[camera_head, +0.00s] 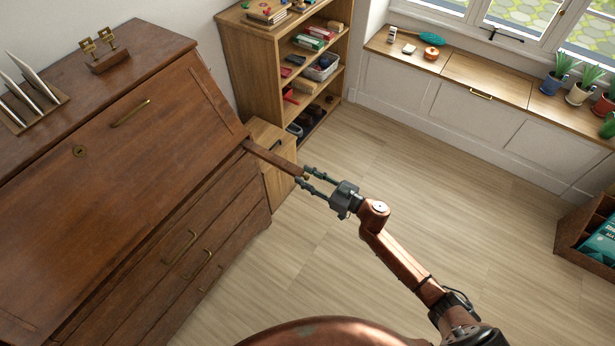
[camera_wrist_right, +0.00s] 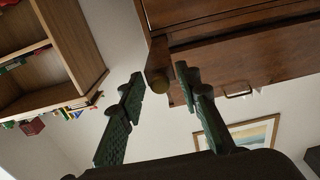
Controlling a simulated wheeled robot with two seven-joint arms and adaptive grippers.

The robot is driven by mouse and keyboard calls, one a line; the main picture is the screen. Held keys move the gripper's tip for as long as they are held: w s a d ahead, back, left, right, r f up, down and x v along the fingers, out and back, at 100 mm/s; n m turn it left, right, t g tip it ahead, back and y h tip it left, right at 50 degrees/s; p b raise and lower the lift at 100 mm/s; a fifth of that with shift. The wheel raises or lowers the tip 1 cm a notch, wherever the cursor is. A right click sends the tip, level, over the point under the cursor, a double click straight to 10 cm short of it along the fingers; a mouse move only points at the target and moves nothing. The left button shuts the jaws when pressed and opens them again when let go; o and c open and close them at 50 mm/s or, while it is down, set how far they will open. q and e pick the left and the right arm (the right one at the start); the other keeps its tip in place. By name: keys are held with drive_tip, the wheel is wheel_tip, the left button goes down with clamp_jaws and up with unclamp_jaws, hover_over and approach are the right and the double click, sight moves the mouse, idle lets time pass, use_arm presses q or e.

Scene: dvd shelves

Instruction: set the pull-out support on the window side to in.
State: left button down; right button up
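The pull-out support (camera_head: 272,158) is a long reddish-brown bar, sticking out from the window-side upper corner of the wooden bureau (camera_head: 190,190). A small round knob (camera_head: 306,177) sits at its front end. My right gripper (camera_head: 304,176) is at that end, with one finger on each side of the knob. In the right wrist view the knob (camera_wrist_right: 157,81) shows between the two green fingertips, with a visible gap to the right-hand finger. The gripper is open; I cannot tell whether the left-hand finger touches the knob. My left gripper is out of view.
The bureau's slanted front (camera_head: 120,150) is closed. A bookcase (camera_head: 290,60) and a low wooden cabinet (camera_head: 270,150) stand beyond the support. A window bench (camera_head: 490,75) with potted plants runs along the back. The floor (camera_head: 430,190) around my right arm is clear.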

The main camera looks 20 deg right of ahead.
drive_tip(key=shift+c, duration=0.2)
clamp_jaws()
drive_tip(key=shift+d, duration=0.1)
